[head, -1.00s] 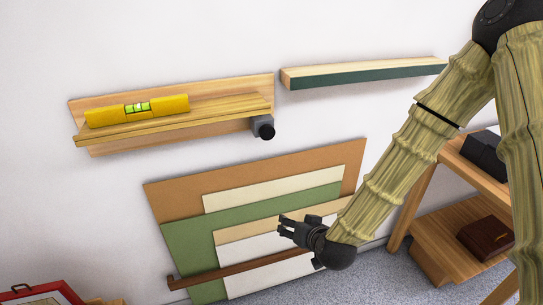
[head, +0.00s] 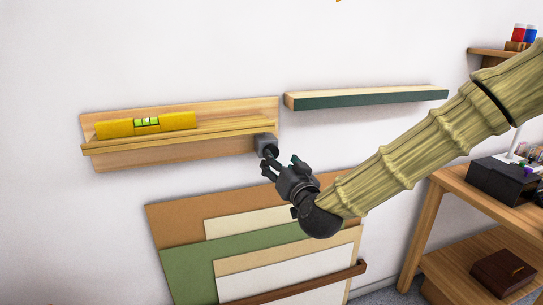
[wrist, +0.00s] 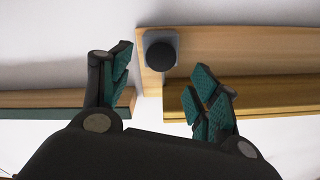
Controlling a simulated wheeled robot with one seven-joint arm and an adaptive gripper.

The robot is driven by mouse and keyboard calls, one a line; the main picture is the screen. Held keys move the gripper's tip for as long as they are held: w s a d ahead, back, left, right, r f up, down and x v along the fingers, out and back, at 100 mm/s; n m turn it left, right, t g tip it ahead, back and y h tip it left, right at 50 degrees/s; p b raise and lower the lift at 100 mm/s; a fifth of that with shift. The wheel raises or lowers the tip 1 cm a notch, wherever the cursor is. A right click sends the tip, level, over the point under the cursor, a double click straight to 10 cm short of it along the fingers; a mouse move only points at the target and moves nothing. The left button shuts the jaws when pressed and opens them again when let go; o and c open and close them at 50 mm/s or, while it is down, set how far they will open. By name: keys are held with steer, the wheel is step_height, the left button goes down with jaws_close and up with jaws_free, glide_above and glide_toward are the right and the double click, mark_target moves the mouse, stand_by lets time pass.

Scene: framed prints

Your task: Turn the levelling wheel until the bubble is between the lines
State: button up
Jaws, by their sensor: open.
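A yellow spirit level (head: 112,128) lies on the wooden ledge on the wall in the head view. Its green vial (head: 147,122) has dark lines; the bubble's place between them is too small to tell. The levelling wheel is a dark round knob (wrist: 161,52) on a grey block (head: 265,142) at the ledge's right end. My gripper (head: 281,165) is open and empty, just below and right of the block. In the wrist view the knob is ahead, roughly between the spread fingers (wrist: 157,78), with no contact visible.
A wooden shelf (head: 370,97) with a dark green front edge is to the right of the ledge. Several boards (head: 180,225) lean on the wall below. A wooden stand (head: 440,225) with a dark box (head: 503,180) is at the right.

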steer(key=x, duration=0.7)
steer(key=shift+s+f, duration=0.1)
steer(key=c, duration=1)
